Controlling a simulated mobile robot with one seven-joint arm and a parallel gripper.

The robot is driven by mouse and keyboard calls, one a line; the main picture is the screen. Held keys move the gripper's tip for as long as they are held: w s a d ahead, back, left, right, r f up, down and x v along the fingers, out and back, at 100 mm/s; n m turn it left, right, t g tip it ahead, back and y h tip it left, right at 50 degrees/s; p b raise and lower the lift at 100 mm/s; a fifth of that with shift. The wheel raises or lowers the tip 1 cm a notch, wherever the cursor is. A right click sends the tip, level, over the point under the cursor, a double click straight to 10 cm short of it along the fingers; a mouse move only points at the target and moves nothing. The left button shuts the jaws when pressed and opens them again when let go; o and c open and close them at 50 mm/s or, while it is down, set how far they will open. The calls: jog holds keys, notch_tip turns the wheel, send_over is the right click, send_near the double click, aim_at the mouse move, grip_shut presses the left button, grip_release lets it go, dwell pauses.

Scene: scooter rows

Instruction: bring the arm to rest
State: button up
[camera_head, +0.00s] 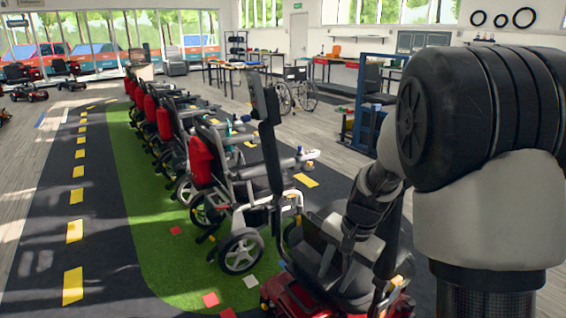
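My arm fills the right side of the view, a large white and black joint close to the camera with a slimmer dark part reaching down and left. Part of the scooter is cut off by the lower edge.
Powered wheelchairs (240,250) with red bags stand in a row on a green strip (150,250) to the left. A dark upright post (268,150) rises beside the arm. A blue frame (366,120) stands behind it. The dark lane (55,220) at far left is clear.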

jog(key=s+d+r+n+t+h, duration=0.2)
jog(key=s+r+n+t, duration=0.35)
jog(key=s+r, duration=1.35)
notch_tip(320, 180, up, 20)
jog(key=s+n+g+p, duration=0.1)
jog(key=n+p, duration=0.1)
jog(key=p, duration=1.9)
jog(key=shift+s+a+p, duration=0.15)
jog(key=shift+s+p, duration=0.1)
jog(key=shift+p, duration=0.1)
jog(key=shift+r, duration=0.1)
